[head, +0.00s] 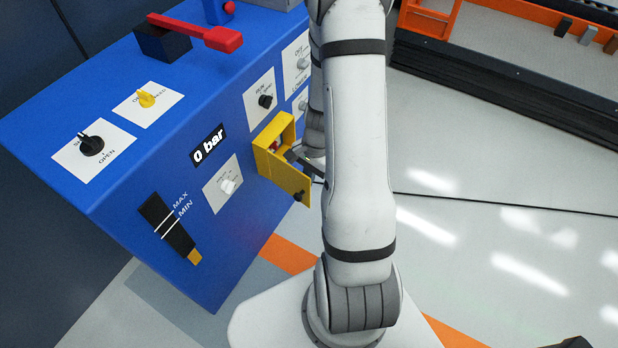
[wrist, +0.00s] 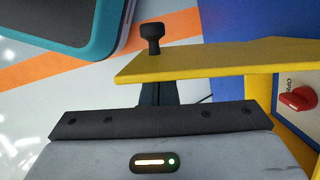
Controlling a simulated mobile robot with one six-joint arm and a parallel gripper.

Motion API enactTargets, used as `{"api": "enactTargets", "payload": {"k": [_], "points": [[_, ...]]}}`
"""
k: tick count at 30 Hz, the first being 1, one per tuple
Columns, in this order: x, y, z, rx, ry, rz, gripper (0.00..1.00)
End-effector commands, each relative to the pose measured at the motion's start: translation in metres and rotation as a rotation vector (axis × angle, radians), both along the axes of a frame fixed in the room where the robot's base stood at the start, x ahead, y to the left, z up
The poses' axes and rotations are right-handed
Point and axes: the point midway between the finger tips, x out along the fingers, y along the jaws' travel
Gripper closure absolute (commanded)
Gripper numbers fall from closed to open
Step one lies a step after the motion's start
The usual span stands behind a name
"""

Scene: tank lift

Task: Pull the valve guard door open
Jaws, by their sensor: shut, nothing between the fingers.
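The yellow valve guard door (head: 283,174) stands swung out from its yellow box on the blue cabinet, with its black knob (head: 300,197) at the outer end. In the wrist view the door (wrist: 210,60) shows nearly edge-on, with the knob (wrist: 152,38) on its far side. A red valve handle (wrist: 298,98) on a white plate shows inside the box. My gripper (head: 296,156) is shut and empty at the inner side of the door. The fingers (wrist: 158,93) are close to the door near its knob end; I cannot tell whether they touch.
The blue cabinet (head: 110,215) carries several switches, a 0 bar display (head: 209,145) and a level gauge (head: 168,228). A red lever (head: 210,36) lies on top. An orange-framed rack (head: 430,20) stands at the back right.

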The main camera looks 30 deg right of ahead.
Motion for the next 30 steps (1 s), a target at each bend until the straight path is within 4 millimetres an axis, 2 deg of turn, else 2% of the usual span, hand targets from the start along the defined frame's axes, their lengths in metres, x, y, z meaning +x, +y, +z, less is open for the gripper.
{"api": "enactTargets", "payload": {"k": [8,14,30], "points": [[-0.001,-0.003,0.001,0.0,0.0,-0.007,1.0],[0.0,-0.005,0.013,0.0,-0.001,-0.008,1.0],[0.006,-0.021,0.09,0.0,0.0,-0.002,1.0]]}}
